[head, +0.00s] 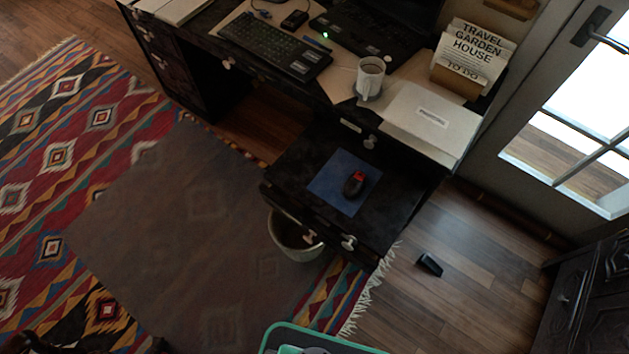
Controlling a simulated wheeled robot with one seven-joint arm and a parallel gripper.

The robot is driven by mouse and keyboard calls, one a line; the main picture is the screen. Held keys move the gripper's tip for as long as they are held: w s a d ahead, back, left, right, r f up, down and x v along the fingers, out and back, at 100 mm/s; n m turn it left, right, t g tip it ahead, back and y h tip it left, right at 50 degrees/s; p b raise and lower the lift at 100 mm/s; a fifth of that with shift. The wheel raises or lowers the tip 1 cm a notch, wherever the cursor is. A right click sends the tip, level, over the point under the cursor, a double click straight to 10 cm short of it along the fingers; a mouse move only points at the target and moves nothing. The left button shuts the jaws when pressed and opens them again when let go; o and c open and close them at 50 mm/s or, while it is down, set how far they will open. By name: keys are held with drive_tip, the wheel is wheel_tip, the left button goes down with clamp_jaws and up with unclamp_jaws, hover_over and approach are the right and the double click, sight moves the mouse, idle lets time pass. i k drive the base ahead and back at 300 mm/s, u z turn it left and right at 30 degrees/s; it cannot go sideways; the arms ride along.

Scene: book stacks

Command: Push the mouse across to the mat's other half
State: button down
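A black mouse with a red part at its upper end (352,188) lies on a square blue mat (326,183). The mouse sits a little right of the mat's middle, close to the right edge. No dividing line shows on the mat. My gripper is not in view, and nothing touches the mouse.
A desk behind holds a keyboard (262,45), a laptop (345,35), a mug (369,78) and a white box (431,122). A bin (292,240) stands before the cabinet. A black object (430,264) lies on the floor. A teal-rimmed container (300,331) is at the bottom.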

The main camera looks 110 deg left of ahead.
sight(353, 187)
drive_tip(key=u, duration=3.2)
drive_tip(key=k, duration=0.65)
drive_tip(key=u, duration=0.35)
drive_tip(key=i, duration=1.35)
drive_tip(key=u, duration=0.05)
